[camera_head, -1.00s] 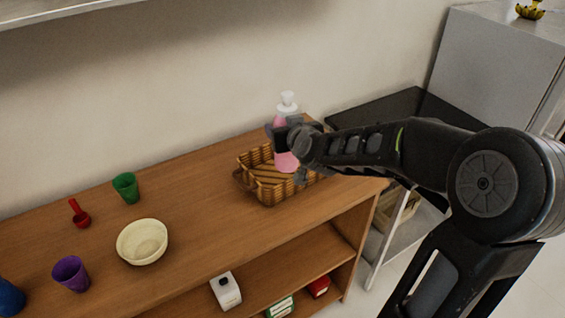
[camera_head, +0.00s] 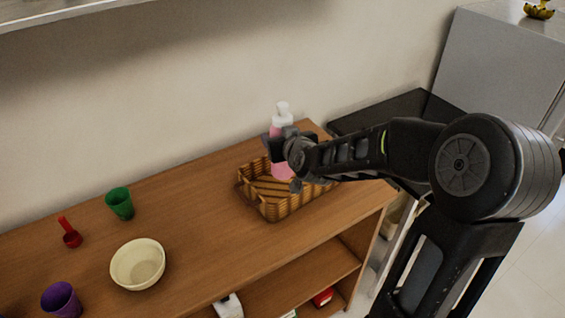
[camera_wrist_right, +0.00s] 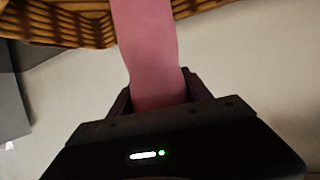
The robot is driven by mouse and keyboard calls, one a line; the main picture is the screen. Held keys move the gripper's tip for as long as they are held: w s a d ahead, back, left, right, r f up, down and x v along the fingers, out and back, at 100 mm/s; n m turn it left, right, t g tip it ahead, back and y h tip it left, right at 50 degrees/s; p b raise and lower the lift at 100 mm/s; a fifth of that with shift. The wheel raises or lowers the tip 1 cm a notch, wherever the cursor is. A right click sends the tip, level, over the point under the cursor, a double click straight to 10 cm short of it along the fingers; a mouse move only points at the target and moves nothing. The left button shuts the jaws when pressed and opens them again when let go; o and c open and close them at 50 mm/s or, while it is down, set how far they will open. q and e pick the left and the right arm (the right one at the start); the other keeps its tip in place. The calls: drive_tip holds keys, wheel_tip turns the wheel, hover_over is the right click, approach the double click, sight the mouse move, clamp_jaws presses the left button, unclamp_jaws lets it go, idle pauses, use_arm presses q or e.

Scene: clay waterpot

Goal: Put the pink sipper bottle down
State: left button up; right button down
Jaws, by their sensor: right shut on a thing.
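The pink sipper bottle (camera_head: 283,170) has a white cap and is upright in my right gripper (camera_head: 279,148), above or inside the wicker basket (camera_head: 270,207) at the right of the wooden counter. Whether its base touches the basket floor is hidden. In the right wrist view the pink bottle (camera_wrist_right: 150,50) runs up from between the jaws of my right gripper (camera_wrist_right: 160,98), which is shut on it. Basket weave shows behind the bottle there. My left gripper is not in view.
A cream bowl (camera_head: 138,264), a green cup (camera_head: 120,203), a red scoop (camera_head: 70,235) and a purple cup (camera_head: 62,300) stand on the left of the wooden counter (camera_head: 200,225). The counter between bowl and basket is clear. A black surface (camera_head: 390,112) lies beyond the right end.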

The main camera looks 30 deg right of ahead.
drive_tip(key=shift+f, duration=1.1)
drive_tip(key=shift+w+f, duration=0.1)
drive_tip(key=shift+f, duration=1.8)
drive_tip(key=shift+f, duration=0.15)
drive_tip(key=shift+c, duration=2.3)
unclamp_jaws()
